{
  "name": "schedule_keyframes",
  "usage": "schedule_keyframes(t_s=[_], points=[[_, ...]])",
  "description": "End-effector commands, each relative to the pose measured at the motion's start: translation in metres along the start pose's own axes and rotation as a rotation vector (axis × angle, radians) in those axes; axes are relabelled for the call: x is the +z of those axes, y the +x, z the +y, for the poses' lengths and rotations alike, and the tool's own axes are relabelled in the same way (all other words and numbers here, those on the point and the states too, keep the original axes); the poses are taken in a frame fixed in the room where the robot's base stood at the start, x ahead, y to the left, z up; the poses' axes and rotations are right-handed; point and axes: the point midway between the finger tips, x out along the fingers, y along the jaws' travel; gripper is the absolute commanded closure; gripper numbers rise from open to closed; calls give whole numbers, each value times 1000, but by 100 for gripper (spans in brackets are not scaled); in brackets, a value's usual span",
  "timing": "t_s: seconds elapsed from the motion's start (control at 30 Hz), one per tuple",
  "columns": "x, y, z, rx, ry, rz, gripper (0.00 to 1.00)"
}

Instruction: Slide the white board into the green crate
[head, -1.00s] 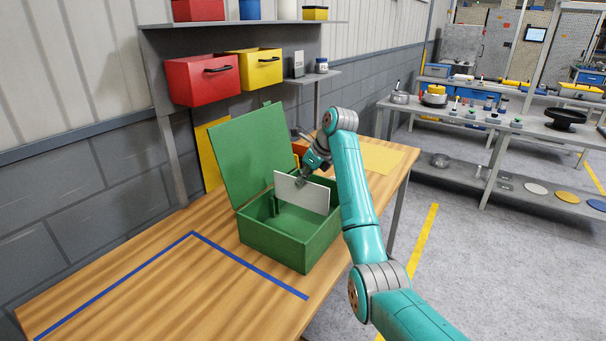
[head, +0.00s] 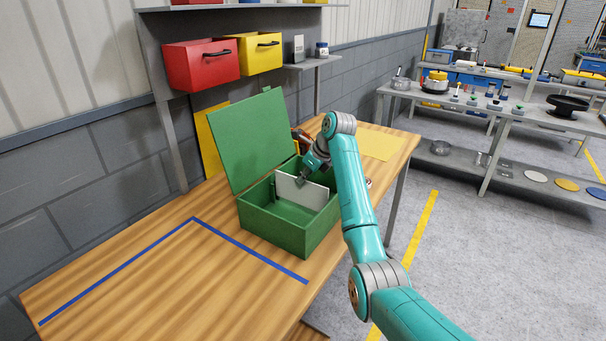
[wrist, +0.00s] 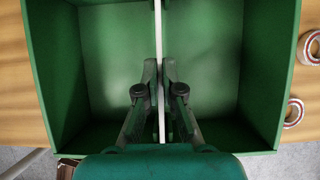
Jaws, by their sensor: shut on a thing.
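The white board (head: 313,194) stands upright on edge inside the green crate (head: 290,237), its lower part hidden behind the crate's front wall. In the wrist view the board (wrist: 158,22) shows as a thin strip running across the green crate (wrist: 95,141). My gripper (head: 301,181) is shut on the board's upper edge. In the wrist view the two fingertips of my gripper (wrist: 161,72) press on either side of it. The crate's green lid (head: 242,139) stands open at the back. I cannot tell whether the board touches the crate's floor.
Bearing-like rings (wrist: 294,112) lie on the wooden table (head: 140,265) beside the crate. Blue tape (head: 247,247) marks a clear area at the front left. Red (head: 203,65) and yellow (head: 260,54) bins hang behind. A yellow sheet (head: 375,144) lies at the right.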

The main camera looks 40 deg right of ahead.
Motion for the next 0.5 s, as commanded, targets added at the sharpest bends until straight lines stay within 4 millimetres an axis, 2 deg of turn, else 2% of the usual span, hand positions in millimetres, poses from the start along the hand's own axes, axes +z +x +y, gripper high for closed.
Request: schedule_keyframes(t_s=[0.5], points=[[-11,20,0,0,-1,-1,100]])
